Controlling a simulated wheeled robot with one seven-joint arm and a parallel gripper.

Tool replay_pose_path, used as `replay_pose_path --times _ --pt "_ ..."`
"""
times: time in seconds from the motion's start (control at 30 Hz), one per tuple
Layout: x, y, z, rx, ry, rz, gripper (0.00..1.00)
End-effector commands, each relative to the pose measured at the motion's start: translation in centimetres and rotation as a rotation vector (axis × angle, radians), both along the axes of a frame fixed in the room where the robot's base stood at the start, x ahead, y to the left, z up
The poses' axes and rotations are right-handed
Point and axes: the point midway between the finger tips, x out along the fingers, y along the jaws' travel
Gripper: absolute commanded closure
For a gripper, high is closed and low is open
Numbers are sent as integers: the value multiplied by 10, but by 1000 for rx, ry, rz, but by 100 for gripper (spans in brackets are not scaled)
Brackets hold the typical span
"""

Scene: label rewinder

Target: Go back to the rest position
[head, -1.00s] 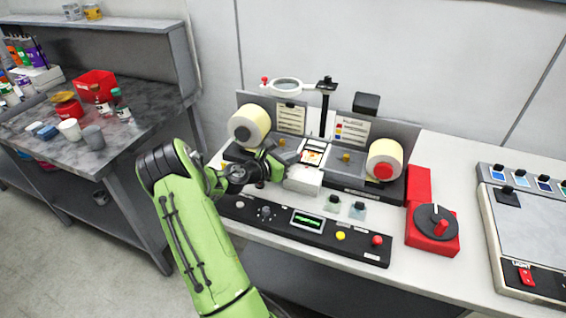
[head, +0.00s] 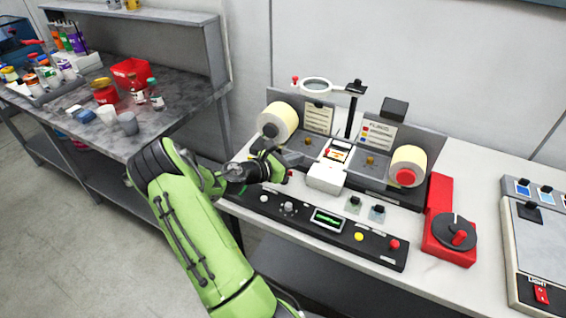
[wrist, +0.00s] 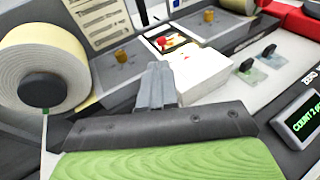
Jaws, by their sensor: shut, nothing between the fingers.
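My gripper (head: 290,158) is shut and empty, in front of the label rewinder and left of a white block (head: 326,177). In the wrist view my gripper's fingers (wrist: 156,84) are together, with the white block (wrist: 203,75) just to their right. I cannot tell whether they touch it. The left label roll (head: 279,121) is cream with a dark hub, and it shows large at the left of the wrist view (wrist: 45,65). The right roll (head: 408,160) has a red hub. A black control panel (head: 285,222) with a lit display runs along the front.
A magnifier (head: 317,85) on a post stands above the rewinder. A red unit with a black dial (head: 455,232) sits right of it. A grey side bench (head: 75,155) with bottles and cups stands at left. Open floor (head: 60,240) lies left of my arm.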

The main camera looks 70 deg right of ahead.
Motion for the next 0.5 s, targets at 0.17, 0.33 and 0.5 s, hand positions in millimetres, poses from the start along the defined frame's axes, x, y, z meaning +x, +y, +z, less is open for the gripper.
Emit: replay_pose_path --times 0.17,0.33,0.5 --pt "20 30 9 0 1 1 100" --pt "25 40 11 -2 -1 -2 100" --pt "24 40 11 -1 0 -3 100"
